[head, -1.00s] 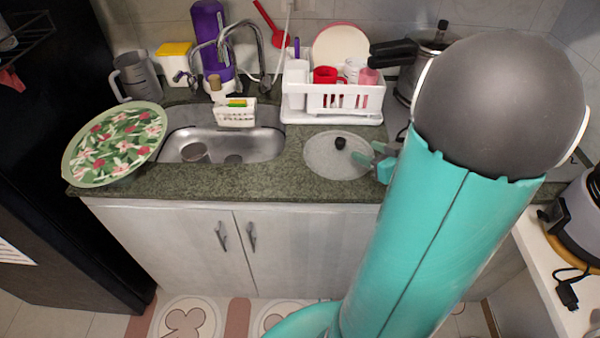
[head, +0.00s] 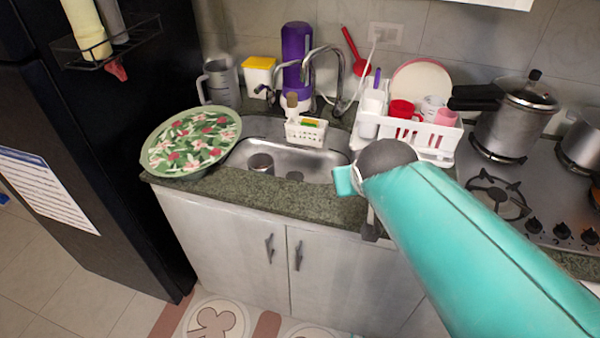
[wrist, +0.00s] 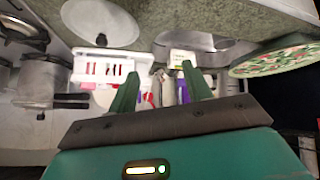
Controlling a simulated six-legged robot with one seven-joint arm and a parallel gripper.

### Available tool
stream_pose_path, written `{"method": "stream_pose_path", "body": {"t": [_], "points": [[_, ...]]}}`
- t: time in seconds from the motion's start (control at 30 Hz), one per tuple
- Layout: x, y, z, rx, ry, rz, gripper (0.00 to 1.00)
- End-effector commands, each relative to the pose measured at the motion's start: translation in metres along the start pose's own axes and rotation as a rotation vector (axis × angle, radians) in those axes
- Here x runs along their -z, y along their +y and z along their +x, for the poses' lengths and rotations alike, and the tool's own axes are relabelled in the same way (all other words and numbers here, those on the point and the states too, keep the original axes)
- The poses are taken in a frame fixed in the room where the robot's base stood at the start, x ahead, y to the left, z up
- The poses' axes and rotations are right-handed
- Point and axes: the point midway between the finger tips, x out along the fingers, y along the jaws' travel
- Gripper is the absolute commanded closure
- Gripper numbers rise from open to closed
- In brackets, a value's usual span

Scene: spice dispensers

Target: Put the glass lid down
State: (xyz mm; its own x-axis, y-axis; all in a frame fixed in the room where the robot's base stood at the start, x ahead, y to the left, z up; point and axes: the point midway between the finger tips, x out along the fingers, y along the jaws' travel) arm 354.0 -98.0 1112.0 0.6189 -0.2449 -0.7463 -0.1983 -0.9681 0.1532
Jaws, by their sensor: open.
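The round glass lid (wrist: 100,22) with a dark knob lies on the green stone counter (wrist: 205,14) in the wrist view, at the upper left. It is apart from my gripper. My gripper (wrist: 158,80) is open, with nothing between its two green fingers. In the head view my arm covers the counter right of the sink, and the lid does not show there. My gripper is also mostly hidden behind the arm in that view.
The sink (head: 325,168) is left of my arm. A flowered tray (head: 190,142) stands at the counter's left end. Behind are a white dish rack (head: 440,140) with cups and a purple bottle (head: 297,62). A pressure cooker (head: 512,120) stands on the stove (head: 575,195).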

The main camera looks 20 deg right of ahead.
Motion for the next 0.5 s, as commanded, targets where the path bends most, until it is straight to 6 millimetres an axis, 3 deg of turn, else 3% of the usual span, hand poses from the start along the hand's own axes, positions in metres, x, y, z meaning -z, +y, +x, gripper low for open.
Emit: {"method": "stream_pose_path", "body": {"t": [0.03, 0.1, 0.2, 0.3, 0.5], "points": [[-0.010, -0.022, -0.016, 0.053, -0.035, -0.016, 0.50], [-0.026, -0.046, -0.033, 0.120, -0.097, -0.034, 0.50], [-0.045, -0.070, -0.052, 0.195, -0.161, -0.063, 0.50], [-0.056, -0.081, -0.063, 0.236, -0.197, -0.078, 0.50], [-0.058, -0.083, -0.065, 0.243, -0.208, -0.081, 0.50]]}}
